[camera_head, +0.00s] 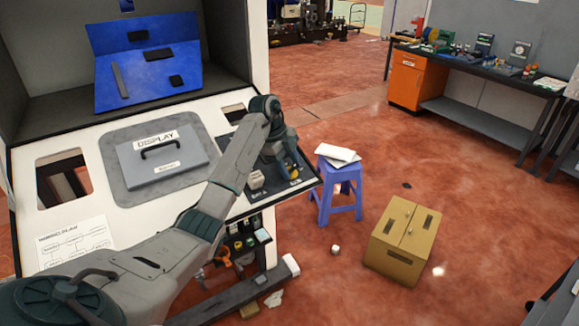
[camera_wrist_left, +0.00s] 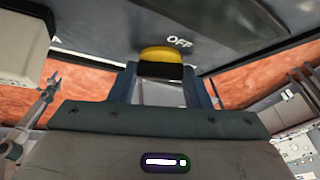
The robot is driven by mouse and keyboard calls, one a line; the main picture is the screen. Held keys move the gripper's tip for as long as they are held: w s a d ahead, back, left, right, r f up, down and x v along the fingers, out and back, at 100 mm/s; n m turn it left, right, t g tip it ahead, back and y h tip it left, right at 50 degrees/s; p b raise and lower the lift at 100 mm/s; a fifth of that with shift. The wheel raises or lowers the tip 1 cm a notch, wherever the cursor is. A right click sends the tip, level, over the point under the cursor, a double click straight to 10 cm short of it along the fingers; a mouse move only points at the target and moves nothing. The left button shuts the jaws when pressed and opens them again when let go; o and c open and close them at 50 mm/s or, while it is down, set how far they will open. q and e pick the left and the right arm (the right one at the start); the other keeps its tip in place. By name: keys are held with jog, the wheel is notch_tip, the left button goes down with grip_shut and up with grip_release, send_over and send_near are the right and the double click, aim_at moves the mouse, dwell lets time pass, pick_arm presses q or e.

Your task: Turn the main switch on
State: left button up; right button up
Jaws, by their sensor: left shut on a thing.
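The main switch, a yellow and black knob (camera_wrist_left: 161,55), sits on a dark panel with an "OFF" label beside it in the left wrist view. My left gripper (camera_wrist_left: 162,78) has its two fingers on either side of the knob and is shut on it. In the head view my left gripper (camera_head: 285,158) reaches down to the dark panel (camera_head: 238,145) at the right of the white console top. The knob is mostly hidden there by the gripper. Which way the knob is turned cannot be told.
A cream block (camera_head: 256,179) stands on the dark panel beside the gripper. A grey "DISPLAY" lid (camera_head: 165,170) with a handle lies left of my arm. A blue stool (camera_head: 338,197) and a cardboard box (camera_head: 402,240) stand on the red floor at right.

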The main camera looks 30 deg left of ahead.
pick_arm(q)
jog(key=shift+m, duration=0.3)
jog(key=o, duration=0.8)
jog(key=shift+o, duration=0.9)
jog(key=shift+r, duration=0.1)
